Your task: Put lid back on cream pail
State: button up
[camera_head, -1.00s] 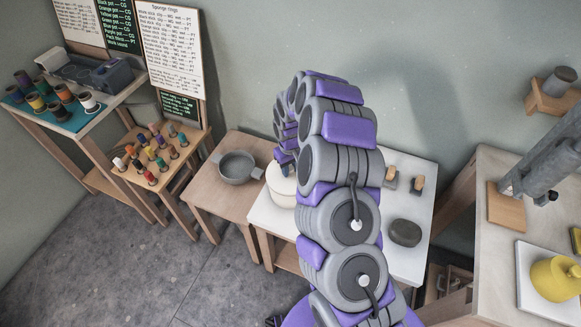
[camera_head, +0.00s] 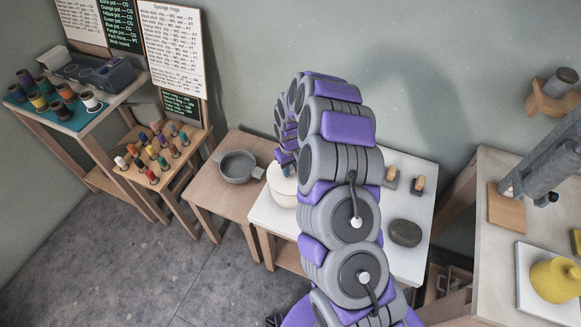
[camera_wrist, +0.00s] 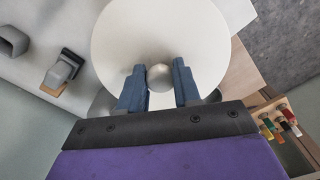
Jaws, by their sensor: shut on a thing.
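The cream pail (camera_head: 281,194) stands at the left end of the white table, partly hidden behind my arm. My gripper (camera_head: 286,166) is directly above it, at the pail's top. In the wrist view, the round cream lid (camera_wrist: 130,40) fills the upper middle, with a small round knob (camera_wrist: 160,76) at its centre. The blue fingers of my gripper (camera_wrist: 159,86) stand on either side of the knob and are shut on it. The lid hides the pail below, and I cannot tell whether it is fully seated on the rim.
A grey pot (camera_head: 239,167) stands on the wooden table just left of the pail.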

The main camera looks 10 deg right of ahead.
dwell(0.9)
jog(key=o, duration=1.6)
jog(key=shift+r+p, duration=1.15)
jog(key=shift+r, duration=2.35)
jog(key=shift+c, duration=0.2)
grip_shut()
jog(key=shift+f, duration=0.8)
